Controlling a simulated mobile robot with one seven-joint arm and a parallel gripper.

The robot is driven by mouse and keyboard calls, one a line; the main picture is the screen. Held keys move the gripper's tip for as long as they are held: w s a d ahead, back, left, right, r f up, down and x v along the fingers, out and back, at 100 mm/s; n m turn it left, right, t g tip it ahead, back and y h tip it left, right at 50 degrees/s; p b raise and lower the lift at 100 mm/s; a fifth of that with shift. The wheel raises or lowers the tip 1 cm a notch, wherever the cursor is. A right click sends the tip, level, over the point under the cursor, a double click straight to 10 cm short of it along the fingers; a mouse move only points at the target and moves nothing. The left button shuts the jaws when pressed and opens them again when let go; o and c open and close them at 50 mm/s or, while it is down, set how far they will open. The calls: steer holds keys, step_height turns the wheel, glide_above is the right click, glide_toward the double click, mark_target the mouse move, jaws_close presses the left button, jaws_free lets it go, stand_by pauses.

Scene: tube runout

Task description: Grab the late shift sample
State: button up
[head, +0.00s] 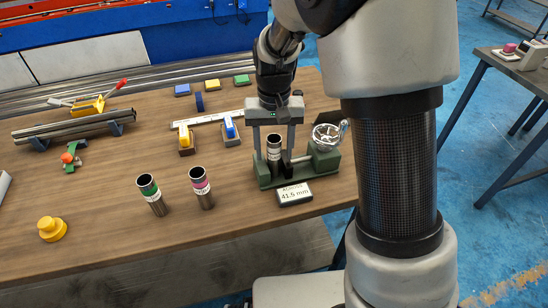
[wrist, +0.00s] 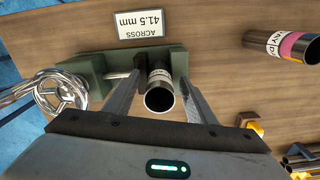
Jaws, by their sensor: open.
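A short steel tube (head: 274,154) with a pale label stands in the jaws of a green vise-like gauge (head: 265,180). In the wrist view the tube (wrist: 159,98) shows its open end, with only part of its label visible. My gripper (head: 274,148) is open above the gauge, its fingers on either side of this tube; I cannot tell whether they touch it. In the wrist view my gripper (wrist: 160,85) shows a gap beside the tube. A green-banded tube (head: 152,195) and a pink-banded tube (head: 201,188) stand to the left. No readable label says late shift.
A sign (head: 294,194) reading 41.5 mm lies before the gauge. A handwheel (head: 328,136) sits at its right. The table (head: 110,235) is clear at the front.

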steer(key=shift+f, duration=0.55)
steer(key=shift+r, duration=0.1)
jaws_close()
